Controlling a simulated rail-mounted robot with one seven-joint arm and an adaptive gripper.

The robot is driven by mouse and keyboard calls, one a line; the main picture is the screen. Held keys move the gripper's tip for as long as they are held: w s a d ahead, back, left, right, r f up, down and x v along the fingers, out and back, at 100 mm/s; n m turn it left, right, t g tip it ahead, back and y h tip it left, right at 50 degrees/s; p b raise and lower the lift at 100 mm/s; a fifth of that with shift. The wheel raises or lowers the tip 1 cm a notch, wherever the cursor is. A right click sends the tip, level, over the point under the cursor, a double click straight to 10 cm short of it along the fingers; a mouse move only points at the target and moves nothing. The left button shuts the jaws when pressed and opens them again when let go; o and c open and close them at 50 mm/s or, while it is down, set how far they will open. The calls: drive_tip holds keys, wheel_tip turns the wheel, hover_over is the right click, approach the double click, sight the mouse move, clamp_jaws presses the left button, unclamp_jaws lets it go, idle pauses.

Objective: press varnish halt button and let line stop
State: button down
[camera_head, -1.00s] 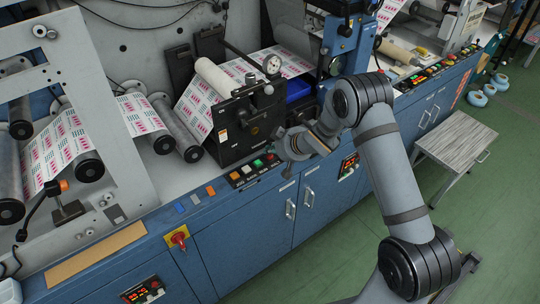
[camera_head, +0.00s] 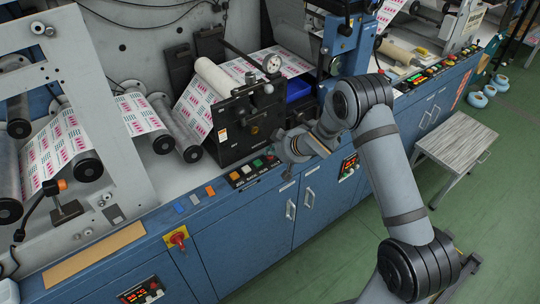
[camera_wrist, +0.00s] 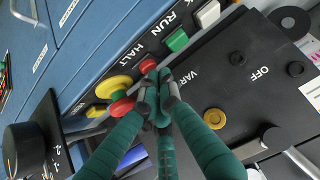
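The small red halt button (camera_wrist: 148,64) sits in the wrist view by the printed word HALT on the dark control strip. My gripper (camera_wrist: 160,82) is shut and empty. Its grey fingertips are right beside the red button and overlap its lower edge in the picture; I cannot tell if they touch or press it. A "VAR" label shows on the black panel, partly hidden by a finger. In the head view my gripper (camera_head: 284,150) is just above the right end of the button strip (camera_head: 254,174).
A green run button (camera_wrist: 177,40) and a white button (camera_wrist: 208,14) lie up the row. A larger red button (camera_wrist: 121,106) and a yellow one (camera_wrist: 113,87) sit close on the other side. The printed web (camera_head: 202,98) runs over rollers behind the black unit (camera_head: 236,130).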

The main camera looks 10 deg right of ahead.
sight(271, 157)
idle(0.4)
drive_tip(key=shift+r+p, duration=0.65)
drive_tip(key=shift+r, duration=0.2)
wheel_tip(271, 157, up, 5)
drive_tip(key=p, duration=0.4)
drive_tip(key=shift+f, duration=0.1)
idle(0.4)
